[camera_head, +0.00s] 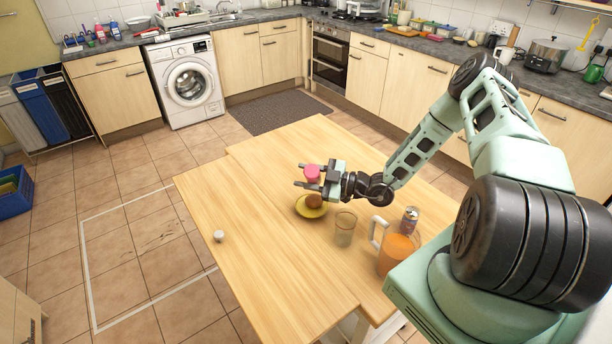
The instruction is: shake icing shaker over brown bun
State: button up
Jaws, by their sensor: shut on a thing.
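My gripper (302,176) is over the wooden table and shut on a small pink thing, which I take to be the icing shaker (312,172). Its fingers point left, and its lower part is hidden by them. The brown bun (314,201) sits on a yellow plate (305,212) just below the gripper. The shaker is above the bun and apart from it. I cannot tell whether the shaker is tilted or whether any icing is on the bun.
On the table (250,240), a clear glass (345,228), an orange-filled jug (395,254) and a small metal-capped jar (409,219) stand right of the plate. A small white object (219,235) lies near the left edge. The table's left part is mostly clear.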

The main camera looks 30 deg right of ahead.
dwell(0.4)
notch_tip(320, 180, up, 4)
jog(key=p, duration=0.3)
jog(key=shift+f, duration=0.2)
notch_tip(320, 180, down, 4)
jog(key=b, duration=0.2)
jog(key=shift+b, duration=0.3)
jog(key=shift+r, duration=0.25)
notch_tip(320, 180, up, 4)
jog(key=p, duration=0.3)
jog(key=shift+f+p, duration=0.15)
jog(key=shift+p, duration=0.15)
jog(key=shift+f, duration=0.1)
